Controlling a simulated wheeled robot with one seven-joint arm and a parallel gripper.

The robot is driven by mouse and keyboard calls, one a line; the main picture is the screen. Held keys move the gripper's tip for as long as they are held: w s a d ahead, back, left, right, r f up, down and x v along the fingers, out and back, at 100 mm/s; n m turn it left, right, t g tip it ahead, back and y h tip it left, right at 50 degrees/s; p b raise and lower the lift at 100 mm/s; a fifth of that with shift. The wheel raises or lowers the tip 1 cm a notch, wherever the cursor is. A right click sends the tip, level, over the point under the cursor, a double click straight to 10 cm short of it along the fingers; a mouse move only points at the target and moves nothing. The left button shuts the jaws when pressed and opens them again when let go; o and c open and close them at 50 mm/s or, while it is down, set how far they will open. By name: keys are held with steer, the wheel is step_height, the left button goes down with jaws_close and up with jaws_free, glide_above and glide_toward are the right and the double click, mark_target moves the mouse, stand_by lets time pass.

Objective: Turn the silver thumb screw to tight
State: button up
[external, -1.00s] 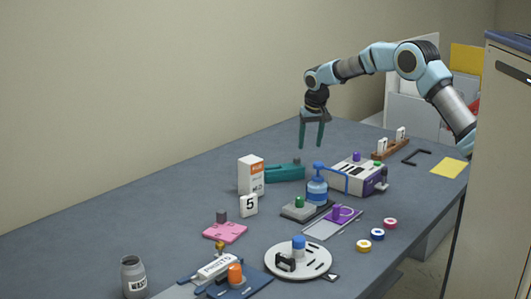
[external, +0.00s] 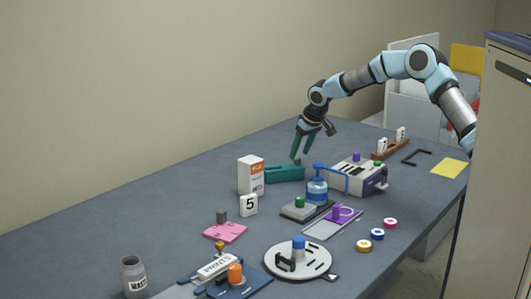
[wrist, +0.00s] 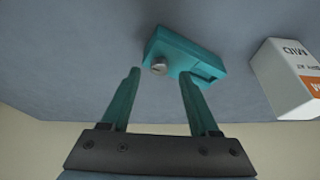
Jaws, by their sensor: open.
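The silver thumb screw (wrist: 159,66) is a small round knob on one end of a teal block (wrist: 196,58). In the wrist view the screw appears between the fingertips of my gripper (wrist: 160,73). I cannot tell whether a finger touches it. The screw's tightness cannot be read.
A white and orange box (external: 251,176) stands close beside the teal block; it also shows in the wrist view (wrist: 288,80). The table behind the block is clear.

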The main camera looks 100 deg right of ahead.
steer(key=shift+x, duration=0.95)
jaws_close()
